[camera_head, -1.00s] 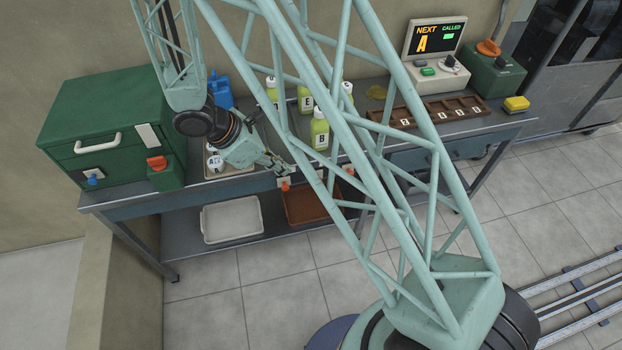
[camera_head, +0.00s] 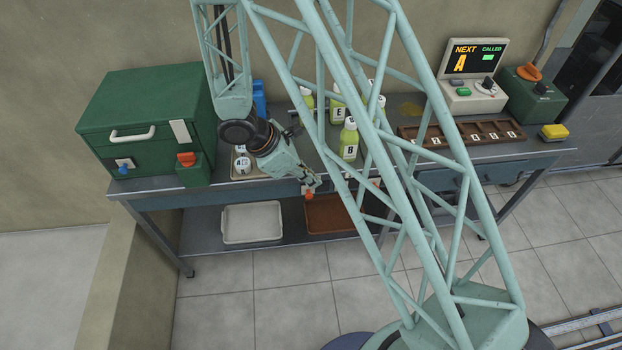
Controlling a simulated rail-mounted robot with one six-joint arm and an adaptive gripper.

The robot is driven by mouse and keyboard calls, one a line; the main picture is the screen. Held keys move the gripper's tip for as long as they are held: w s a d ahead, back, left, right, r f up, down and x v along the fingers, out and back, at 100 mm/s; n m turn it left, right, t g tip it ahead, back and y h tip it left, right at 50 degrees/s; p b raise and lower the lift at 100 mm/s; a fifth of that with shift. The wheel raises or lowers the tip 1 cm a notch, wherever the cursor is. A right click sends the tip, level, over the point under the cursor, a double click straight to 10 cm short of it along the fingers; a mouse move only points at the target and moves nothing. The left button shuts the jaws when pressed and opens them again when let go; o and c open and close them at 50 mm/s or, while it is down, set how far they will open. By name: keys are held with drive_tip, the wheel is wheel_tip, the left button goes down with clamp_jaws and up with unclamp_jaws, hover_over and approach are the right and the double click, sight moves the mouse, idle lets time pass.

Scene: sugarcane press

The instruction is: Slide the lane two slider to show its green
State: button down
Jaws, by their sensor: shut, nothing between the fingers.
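A small slider with a white plate and an orange knob (camera_head: 309,196) is on the front edge of the bench. A second orange-and-white slider (camera_head: 376,182) is further right on the same edge, partly behind my arm's lattice. I cannot read lane numbers, and no green shows on either. My gripper (camera_head: 312,184) is shut and empty. It points down and right at the left slider, with its fingertips right by the plate and knob. I cannot tell whether they touch.
Several yellow-green lettered bottles (camera_head: 349,140) stand behind my gripper. A green cabinet (camera_head: 140,105) is on the left and a tray with round labelled items (camera_head: 243,163) is beside it. A display (camera_head: 477,60) stands at right. White (camera_head: 252,222) and brown (camera_head: 335,214) trays sit below.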

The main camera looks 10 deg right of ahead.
drive_tip(key=shift+d+r+b+x, duration=0.2)
drive_tip(key=shift+b+x, duration=0.3)
drive_tip(key=shift+x, duration=1.25)
drive_tip(key=shift+d+r+b+x, duration=0.15)
drive_tip(key=shift+d+b+x, duration=0.25)
drive_tip(key=shift+x, duration=1.35)
drive_tip(key=shift+d+r+b+x, duration=0.2)
drive_tip(key=shift+b+x, duration=0.35)
drive_tip(key=shift+x, duration=1.2)
drive_tip(key=shift+w+d, duration=0.1)
drive_tip(key=shift+w, duration=0.05)
